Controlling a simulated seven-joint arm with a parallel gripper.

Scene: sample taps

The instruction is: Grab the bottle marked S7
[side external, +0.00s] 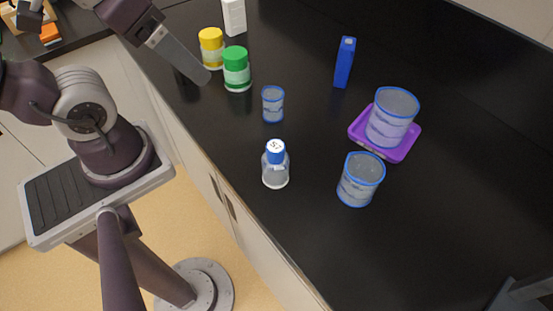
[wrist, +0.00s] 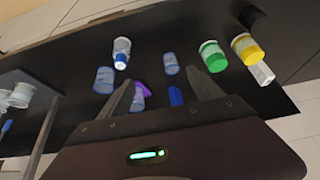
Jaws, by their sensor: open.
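The bottle marked S7 (side external: 276,172) stands upright on the black counter near its front edge in the side external view. It is clear with a blue collar and a white cap top bearing the mark. It also appears in the wrist view (wrist: 121,55), up and left of the fingers; its mark is not readable there. My gripper (wrist: 158,78) is open and empty, with its two fingers apart. In the side external view, part of it (side external: 196,72) is at upper left, above the counter beside the green-capped jar and well away from the bottle.
A small blue-rimmed cup (side external: 273,104) stands behind the bottle and a beaker (side external: 360,181) to its right. Another beaker (side external: 391,118) sits on a purple tray (side external: 408,143). A green-capped jar (side external: 236,70), yellow-capped jar (side external: 211,47), white box (side external: 234,17) and blue box (side external: 344,63) stand farther back.

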